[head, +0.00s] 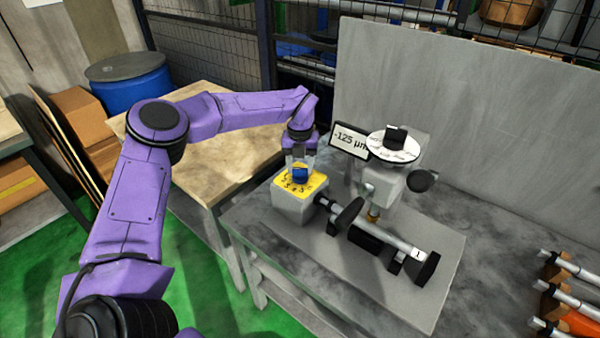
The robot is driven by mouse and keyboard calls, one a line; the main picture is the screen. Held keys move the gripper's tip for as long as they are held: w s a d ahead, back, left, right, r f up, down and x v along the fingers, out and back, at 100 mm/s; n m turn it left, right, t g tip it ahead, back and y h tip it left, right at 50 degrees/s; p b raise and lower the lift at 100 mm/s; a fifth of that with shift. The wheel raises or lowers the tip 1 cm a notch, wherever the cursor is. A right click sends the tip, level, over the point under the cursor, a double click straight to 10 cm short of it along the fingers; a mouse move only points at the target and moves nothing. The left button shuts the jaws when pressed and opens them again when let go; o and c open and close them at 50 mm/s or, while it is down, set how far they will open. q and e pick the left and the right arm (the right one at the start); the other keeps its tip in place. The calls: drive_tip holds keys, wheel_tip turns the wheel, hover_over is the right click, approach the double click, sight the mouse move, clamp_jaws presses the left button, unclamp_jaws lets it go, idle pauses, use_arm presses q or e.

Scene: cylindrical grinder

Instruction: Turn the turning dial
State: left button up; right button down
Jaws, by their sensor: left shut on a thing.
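A yellow dial face (316,182) with dark markings lies on top of a light grey box (293,207) on the grinder. A small blue knob (300,175) stands on the dial face. My left gripper (299,164) reaches down from above and is shut on the blue knob. The fingers partly hide the knob and the dial markings behind it. A second, round white dial (380,149) with a black knob (396,135) sits further right. A display (349,140) beside it reads "-125 µm". My right gripper is not in view.
A metal cylinder (390,243) lies between black supports on the grey grinder table (315,265). A tall grey panel (440,110) stands behind. A wooden table (235,140) is at the left, under my arm. Several rods (570,263) lie at the right edge.

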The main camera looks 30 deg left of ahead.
sight(300, 168)
use_arm(q)
drive_tip(key=n+b, duration=0.1)
drive_tip(key=b, duration=0.1)
drive_tip(key=n+b, duration=0.4)
drive_tip(key=shift+f, duration=0.25)
drive_tip(key=shift+r+n+b, duration=0.2)
drive_tip(key=shift+n+b, duration=1.25)
drive_tip(key=shift+n, duration=0.15)
drive_tip(key=o, duration=1)
drive_tip(key=shift+a, duration=0.15)
drive_tip(key=shift+o, duration=0.2)
wheel_tip(300, 168, up, 11)
drive_tip(key=shift+f, duration=0.2)
